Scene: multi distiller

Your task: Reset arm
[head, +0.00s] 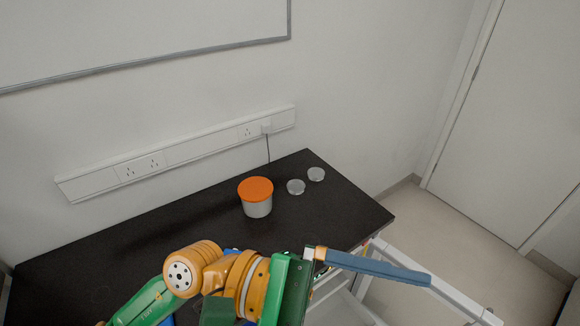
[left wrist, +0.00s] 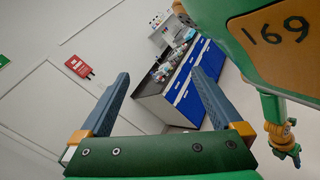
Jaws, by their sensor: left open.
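My left arm comes in from the lower left of the head view, in green and orange. Its left gripper (head: 428,280) points right, past the right front edge of the black table (head: 215,213), with one blue-grey finger clearly seen. In the left wrist view the two fingers of the left gripper (left wrist: 160,74) stand wide apart with nothing between them. It is open and empty.
A silver container with an orange lid (head: 256,197) and two small clear dishes, one nearer (head: 296,187) and one farther (head: 316,174), stand on the table. A white cart frame (head: 430,277) is beside it. The left wrist view shows a blue-fronted cabinet (left wrist: 187,87) and a red sign (left wrist: 78,66).

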